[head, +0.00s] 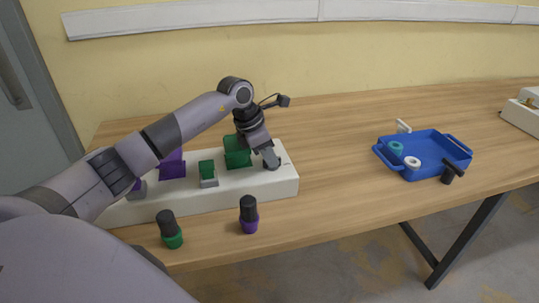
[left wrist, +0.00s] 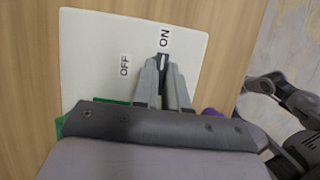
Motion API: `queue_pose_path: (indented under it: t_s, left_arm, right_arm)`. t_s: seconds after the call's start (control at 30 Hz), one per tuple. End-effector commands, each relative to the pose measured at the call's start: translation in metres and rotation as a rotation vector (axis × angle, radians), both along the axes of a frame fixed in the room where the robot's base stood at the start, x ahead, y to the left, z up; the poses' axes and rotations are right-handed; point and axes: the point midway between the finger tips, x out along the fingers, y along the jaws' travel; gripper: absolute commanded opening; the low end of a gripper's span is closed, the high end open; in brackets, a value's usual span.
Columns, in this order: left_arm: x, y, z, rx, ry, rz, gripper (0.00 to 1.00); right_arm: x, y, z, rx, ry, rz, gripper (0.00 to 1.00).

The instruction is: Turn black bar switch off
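The black bar switch (left wrist: 163,62) shows in the left wrist view between my left fingertips, a dark narrow bar with a white line. It points toward the ON label (left wrist: 165,38); the OFF label (left wrist: 125,65) is to its left. Both are on the top of the white socket box (head: 285,182). My left gripper (head: 271,161) is down at the box's right end in the head view, its fingers close together on the bar. The fingers hide much of the switch. My right gripper is in neither view.
Green (head: 207,169) and purple (head: 172,166) blocks sit on the box left of my gripper. Two black-topped plugs, green (head: 172,240) and purple (head: 249,224), stand in front. A blue tray (head: 424,174) with rings is at right. The table between box and tray is clear.

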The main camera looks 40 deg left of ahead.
Motion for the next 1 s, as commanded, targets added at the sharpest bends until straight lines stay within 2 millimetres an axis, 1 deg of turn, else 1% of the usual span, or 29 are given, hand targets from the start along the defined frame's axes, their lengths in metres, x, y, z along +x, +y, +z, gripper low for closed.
queue_pose_path:
  t_s: [0.27,0.47,0.67,1.0]
  left_arm:
    - [-0.0002,0.0,0.0006,0.0,0.0,0.006,0.0]
    - [-0.0004,-0.0003,0.0011,0.0,-0.001,0.058,0.0]
    - [-0.0008,-0.0009,0.0015,0.001,-0.002,0.184,0.0]
    - [-0.0012,-0.0031,0.0013,0.001,-0.004,0.495,0.0]
  right_arm:
    - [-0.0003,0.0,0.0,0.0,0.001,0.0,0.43]
    - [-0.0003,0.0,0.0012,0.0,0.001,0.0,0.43]
    - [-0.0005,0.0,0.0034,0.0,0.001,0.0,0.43]
    - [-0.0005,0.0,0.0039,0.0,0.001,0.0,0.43]
